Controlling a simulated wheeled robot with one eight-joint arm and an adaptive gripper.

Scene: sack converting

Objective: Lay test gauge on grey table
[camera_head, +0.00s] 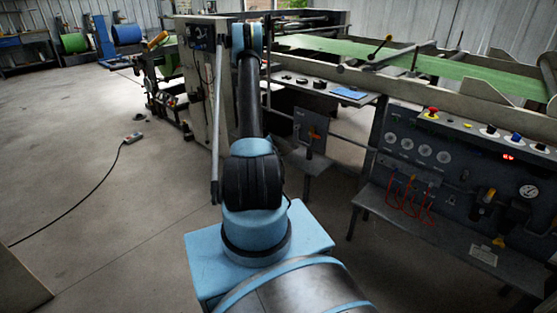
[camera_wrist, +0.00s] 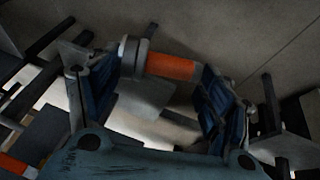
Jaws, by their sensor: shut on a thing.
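In the wrist view, my gripper (camera_wrist: 165,75) is shut on an orange cylinder with a grey-white collar (camera_wrist: 170,66), which I take to be the test gauge. It lies crosswise between the two blue finger pads, with the collar at its left end. In the head view my arm hides the gripper and the gauge. A grey table-like surface (camera_head: 340,102) stands just right of my arm, in front of the machine. It carries small dark items and a blue pad (camera_head: 349,93). I cannot tell for certain that it is the grey table of the task.
A control panel with dials (camera_head: 407,146) and red cables fills the right. A low grey shelf (camera_head: 304,162) stands under the table-like surface. A cable with a small box (camera_head: 133,137) lies on the floor at left. The open floor (camera_head: 120,200) there is mostly clear.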

